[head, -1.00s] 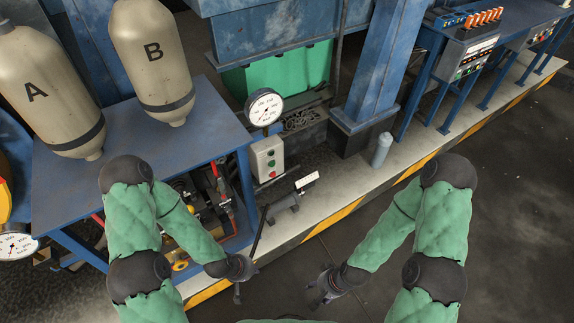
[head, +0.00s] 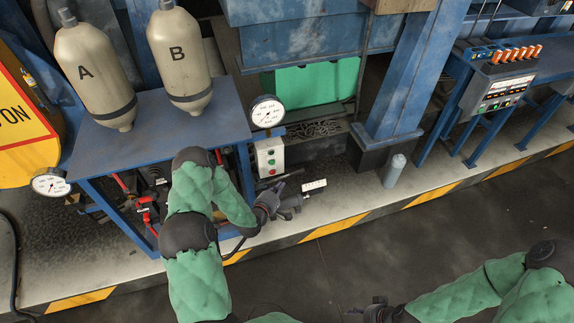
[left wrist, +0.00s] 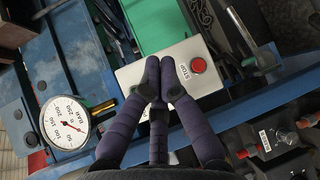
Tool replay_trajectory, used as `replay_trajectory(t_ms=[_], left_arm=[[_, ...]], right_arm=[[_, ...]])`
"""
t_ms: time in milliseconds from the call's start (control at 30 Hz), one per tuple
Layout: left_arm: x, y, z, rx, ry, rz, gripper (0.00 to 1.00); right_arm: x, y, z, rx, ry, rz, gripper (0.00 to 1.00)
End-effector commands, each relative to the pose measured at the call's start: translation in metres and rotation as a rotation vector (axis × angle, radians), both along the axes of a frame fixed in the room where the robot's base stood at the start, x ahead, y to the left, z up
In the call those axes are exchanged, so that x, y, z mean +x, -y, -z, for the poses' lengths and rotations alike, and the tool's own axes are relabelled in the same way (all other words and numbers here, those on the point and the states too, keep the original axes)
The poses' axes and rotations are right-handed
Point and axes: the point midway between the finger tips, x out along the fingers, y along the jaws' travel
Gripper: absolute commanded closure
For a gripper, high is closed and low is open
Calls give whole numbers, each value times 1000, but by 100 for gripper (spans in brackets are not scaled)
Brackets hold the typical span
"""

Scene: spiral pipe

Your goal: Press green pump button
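The pale pump button box (head: 264,150) stands beside the blue bench, below a round gauge. In the head view a small green button (head: 271,161) shows on its face, with a red one below. In the left wrist view the box shows a red STOP button (left wrist: 198,65); the green button is not visible there, with my fingers covering part of the face. My left gripper (head: 280,187) is below and close to the box, its fingertips (left wrist: 161,62) together and empty in front of it. Contact cannot be told. My right gripper (head: 360,309) is low, far from the box.
Gauges (head: 268,111) and (left wrist: 65,122) are close to the box. Tanks A (head: 97,90) and B (head: 182,75) stand on the blue bench (head: 150,140). A blue column (head: 400,75) and a grey cylinder (head: 395,171) are to the right. The dark floor is clear.

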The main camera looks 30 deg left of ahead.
Motion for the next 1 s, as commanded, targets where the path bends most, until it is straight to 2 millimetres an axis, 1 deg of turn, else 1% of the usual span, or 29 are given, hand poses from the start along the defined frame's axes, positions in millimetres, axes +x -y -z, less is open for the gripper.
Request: replay_trajectory(t_ms=[333,467,567,933,1000], left_arm=[[1,-1,0,-3,2,-1,100],[4,-4,0,-3,2,-1,100],[10,-10,0,-1,3,-1,100],[42,-43,1,-1,2,-1,100],[48,-49,2,0,4,0,100]], right_arm=[[0,0,0,0,-1,-1,46],[0,0,2,0,-1,0,46],[0,0,4,0,-1,0,46],[0,0,15,0,0,0,46],[0,0,20,0,0,0,46]])
